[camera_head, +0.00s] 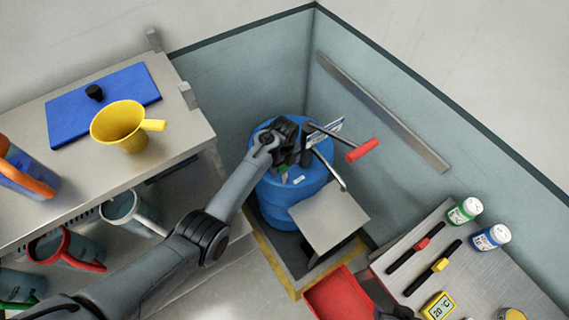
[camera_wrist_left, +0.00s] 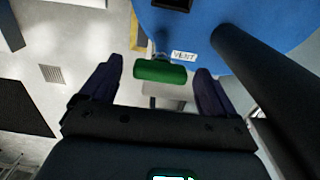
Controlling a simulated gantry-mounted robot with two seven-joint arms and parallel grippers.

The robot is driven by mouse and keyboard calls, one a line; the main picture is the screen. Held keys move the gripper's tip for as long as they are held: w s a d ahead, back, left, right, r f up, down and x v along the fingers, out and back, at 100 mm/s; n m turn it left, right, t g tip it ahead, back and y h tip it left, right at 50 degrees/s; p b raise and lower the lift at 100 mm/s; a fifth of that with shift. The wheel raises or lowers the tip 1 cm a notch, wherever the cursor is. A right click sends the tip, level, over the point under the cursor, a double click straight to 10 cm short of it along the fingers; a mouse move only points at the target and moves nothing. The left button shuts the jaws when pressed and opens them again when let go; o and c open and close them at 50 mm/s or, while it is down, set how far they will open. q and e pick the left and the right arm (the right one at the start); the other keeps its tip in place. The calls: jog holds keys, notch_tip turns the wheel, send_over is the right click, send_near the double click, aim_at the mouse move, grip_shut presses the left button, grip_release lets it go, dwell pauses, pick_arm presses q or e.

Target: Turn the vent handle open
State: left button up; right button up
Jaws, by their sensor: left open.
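A blue drum (camera_head: 298,204) stands in the corner, with my left gripper (camera_head: 288,155) over its top. The green vent handle (camera_wrist_left: 160,71) shows in the left wrist view beside a white VENT label (camera_wrist_left: 184,56) on the drum top. My left gripper (camera_wrist_left: 158,66) is open, with one dark finger on each side of the green handle in that view. I cannot tell if the fingers touch it. In the head view only a bit of the green handle (camera_head: 283,172) shows; the gripper hides the rest. My right gripper is not clearly in view.
A crank with a red grip (camera_head: 363,150) rises beside my left gripper. A grey square plate (camera_head: 329,216) stands in front of the drum. A shelf with a yellow funnel-like cup (camera_head: 119,122) is left; a bench (camera_head: 457,233) with bottles is right. A red bin (camera_head: 341,296) is in front.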

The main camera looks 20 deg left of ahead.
pick_arm(q)
jog(key=c, duration=1.1)
jog(key=shift+o, duration=0.2)
jog(key=shift+r, duration=0.1)
jog(key=shift+r+n+p, duration=0.1)
jog(key=shift+n+p, duration=1.05)
jog(key=shift+n, duration=0.35)
jog(key=n+p, duration=0.2)
jog(key=n, duration=0.2)
jog(key=shift+n, duration=0.3)
jog(key=n+p, duration=0.1)
jog(key=n, duration=0.9)
jog(key=shift+p, duration=0.35)
jog(key=shift+n, duration=0.3)
